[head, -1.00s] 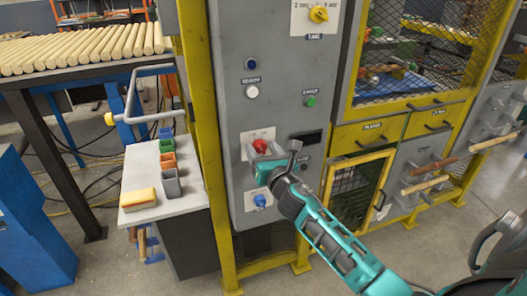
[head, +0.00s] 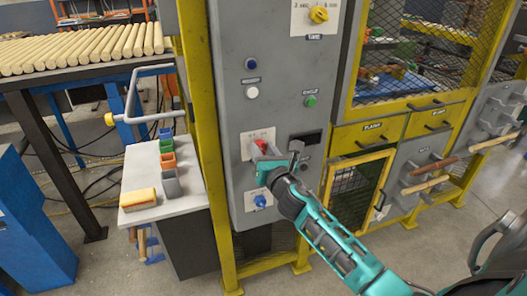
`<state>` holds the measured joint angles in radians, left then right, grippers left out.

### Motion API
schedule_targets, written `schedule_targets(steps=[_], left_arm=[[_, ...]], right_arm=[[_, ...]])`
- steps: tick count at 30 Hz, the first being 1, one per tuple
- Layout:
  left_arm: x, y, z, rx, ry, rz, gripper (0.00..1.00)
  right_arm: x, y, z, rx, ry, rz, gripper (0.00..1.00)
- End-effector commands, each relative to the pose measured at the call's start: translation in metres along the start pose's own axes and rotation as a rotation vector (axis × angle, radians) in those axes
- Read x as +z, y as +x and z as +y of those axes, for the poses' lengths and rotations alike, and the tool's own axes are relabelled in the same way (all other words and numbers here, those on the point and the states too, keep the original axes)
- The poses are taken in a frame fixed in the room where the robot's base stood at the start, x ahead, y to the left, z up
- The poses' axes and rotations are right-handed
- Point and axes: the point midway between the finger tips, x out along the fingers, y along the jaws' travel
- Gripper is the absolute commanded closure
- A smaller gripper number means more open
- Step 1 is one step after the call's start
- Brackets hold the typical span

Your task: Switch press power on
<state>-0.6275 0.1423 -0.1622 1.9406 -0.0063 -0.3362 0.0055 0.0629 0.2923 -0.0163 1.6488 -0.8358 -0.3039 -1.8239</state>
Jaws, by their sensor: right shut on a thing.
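The grey press panel (head: 228,100) stands upright in the middle of the head view. A red rotary switch (head: 260,145) sits on a white plate low on it. My right gripper (head: 262,153) reaches in from the lower right and is shut on the red switch, partly covering it and its plate. The switch's exact pointing direction is hard to tell. My left gripper is out of view.
A blue knob (head: 260,201) is just below the gripper. A yellow knob (head: 319,15), white button (head: 252,92) and green button (head: 310,101) are higher up. A yellow post (head: 202,120) borders the panel. A side table (head: 185,205) holds small bins and a sponge.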

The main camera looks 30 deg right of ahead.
Motion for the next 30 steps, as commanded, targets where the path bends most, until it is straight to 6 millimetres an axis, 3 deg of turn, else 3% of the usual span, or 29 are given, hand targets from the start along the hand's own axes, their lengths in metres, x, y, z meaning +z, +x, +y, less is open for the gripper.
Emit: schedule_targets(steps=[30], left_arm=[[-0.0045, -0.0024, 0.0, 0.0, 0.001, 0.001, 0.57]], right_arm=[[-0.0015, -0.0002, -0.002, -0.001, 0.84, 0.001, 0.93]])
